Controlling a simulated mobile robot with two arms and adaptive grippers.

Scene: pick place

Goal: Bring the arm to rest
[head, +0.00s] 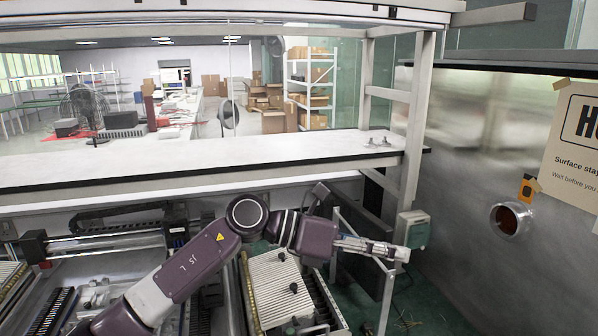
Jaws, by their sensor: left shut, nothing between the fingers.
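My left arm (192,265) comes in from the lower left, bends at a round joint and reaches to the right. My left gripper (404,254) is at its end, shut and empty, pointing right. It shows in front of a grey metal frame, below a small grey-green box (413,229) on the frame's post. I cannot tell whether the gripper touches the frame. My right gripper is not in view.
A ribbed pale panel (277,289) lies below my left forearm. A long white shelf (200,158) runs across behind the arm. A metal wall with a round port (510,219) and a paper sign (577,140) stands at the right. Dark green floor shows between.

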